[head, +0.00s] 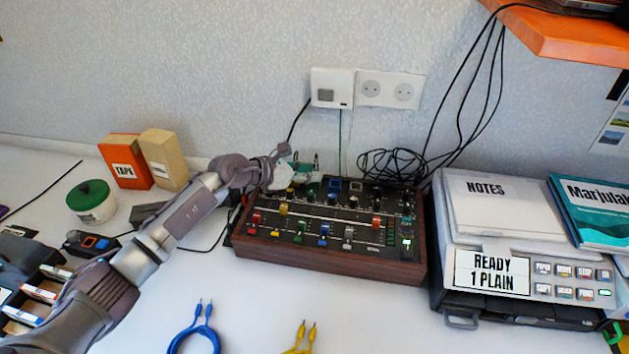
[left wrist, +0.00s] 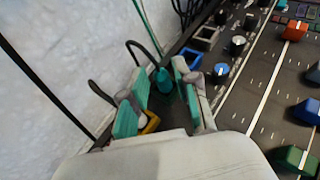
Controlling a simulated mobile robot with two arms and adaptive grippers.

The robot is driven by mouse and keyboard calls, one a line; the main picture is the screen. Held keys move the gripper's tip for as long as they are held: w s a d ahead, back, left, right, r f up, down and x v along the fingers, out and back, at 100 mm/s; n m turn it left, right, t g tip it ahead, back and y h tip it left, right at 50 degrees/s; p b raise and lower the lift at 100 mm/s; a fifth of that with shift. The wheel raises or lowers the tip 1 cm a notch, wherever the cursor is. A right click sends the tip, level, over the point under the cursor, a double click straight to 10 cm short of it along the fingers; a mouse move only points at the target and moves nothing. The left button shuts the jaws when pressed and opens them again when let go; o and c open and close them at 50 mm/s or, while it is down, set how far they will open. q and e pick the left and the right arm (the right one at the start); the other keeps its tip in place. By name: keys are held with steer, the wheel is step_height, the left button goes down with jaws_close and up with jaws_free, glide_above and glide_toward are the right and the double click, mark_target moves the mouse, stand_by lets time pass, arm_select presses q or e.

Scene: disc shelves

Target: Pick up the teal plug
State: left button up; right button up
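The teal plug (left wrist: 163,82) stands at the back edge of the mixer panel in the left wrist view, with a dark cable looping from its top. My left gripper (left wrist: 160,95) is open, its two teal-padded fingers on either side of the plug. The plug looks closer to the right-hand finger; I cannot tell whether it touches. In the head view my left gripper (head: 286,170) reaches over the mixer's back left corner, and the plug is hard to make out there. My right gripper is not in view.
The wooden-sided mixer (head: 325,262) has several knobs and sliders close to the gripper. The wall with a socket plate (head: 390,90) is just behind. A black cable coil (head: 392,164) lies behind the mixer. Blue (head: 196,335) and yellow (head: 302,340) cables lie in front.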

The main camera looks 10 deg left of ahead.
arm_select(q)
steer(key=shift+c, duration=0.4)
jaws_close()
steer(key=shift+r, duration=0.1)
